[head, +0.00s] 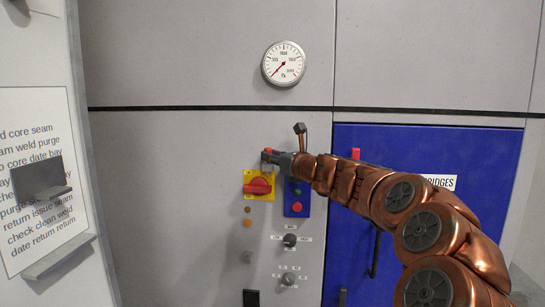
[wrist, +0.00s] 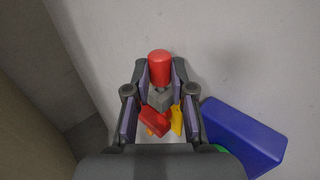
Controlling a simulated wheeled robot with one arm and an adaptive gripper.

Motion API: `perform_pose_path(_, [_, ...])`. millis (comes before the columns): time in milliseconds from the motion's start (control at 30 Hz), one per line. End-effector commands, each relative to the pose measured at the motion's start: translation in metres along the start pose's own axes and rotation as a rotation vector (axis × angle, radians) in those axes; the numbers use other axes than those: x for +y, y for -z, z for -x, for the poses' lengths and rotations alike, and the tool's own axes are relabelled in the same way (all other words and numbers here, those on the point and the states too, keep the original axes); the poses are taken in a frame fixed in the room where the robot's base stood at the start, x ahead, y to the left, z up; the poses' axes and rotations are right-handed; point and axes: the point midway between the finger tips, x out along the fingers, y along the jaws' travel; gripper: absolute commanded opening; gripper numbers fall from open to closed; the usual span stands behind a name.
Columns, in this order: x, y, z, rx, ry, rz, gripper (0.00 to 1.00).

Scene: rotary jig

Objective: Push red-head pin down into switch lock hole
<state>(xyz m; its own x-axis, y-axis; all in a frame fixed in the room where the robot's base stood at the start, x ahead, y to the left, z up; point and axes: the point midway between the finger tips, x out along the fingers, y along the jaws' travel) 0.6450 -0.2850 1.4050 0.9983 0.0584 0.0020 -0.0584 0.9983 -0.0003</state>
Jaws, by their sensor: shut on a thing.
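The red-head pin (wrist: 160,68) is between the two fingertips of my gripper (wrist: 160,80) in the wrist view, and the gripper is shut on it. In the head view my gripper (head: 277,158) is just above the rotary switch, with a bit of the red head (head: 268,151) showing at its tip. The switch has a red handle (head: 258,186) on a yellow plate (head: 249,178). The handle also shows in the wrist view (wrist: 155,120), below a grey block (wrist: 159,98). The lock hole and the pin's lower end cannot be made out.
A blue button box (head: 297,210) stands right of the switch, close to my right finger in the wrist view (wrist: 243,135). Small knobs (head: 289,240) sit lower on the grey panel. A gauge (head: 283,64) is above and a blue cabinet door (head: 410,160) is to the right.

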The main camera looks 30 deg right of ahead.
Motion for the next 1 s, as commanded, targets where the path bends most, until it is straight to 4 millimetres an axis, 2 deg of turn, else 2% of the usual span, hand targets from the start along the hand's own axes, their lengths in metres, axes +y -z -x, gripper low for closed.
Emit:
perform_pose_path(233, [0.000, 0.000, 0.000, 0.000, 0.000, 0.000, 0.00])
perform_pose_path(267, [0.000, 0.000, 0.000, 0.000, 0.000, 0.000, 0.25])
perform_pose_path(533, [0.000, 0.000, 0.000, 0.000, 0.000, 0.000, 0.52])
perform_pose_path(833, [0.000, 0.000, 0.001, 0.000, 0.001, 0.000, 0.52])
perform_pose_path(1000, [-0.001, -0.001, 0.011, -0.002, 0.003, 0.000, 0.52])
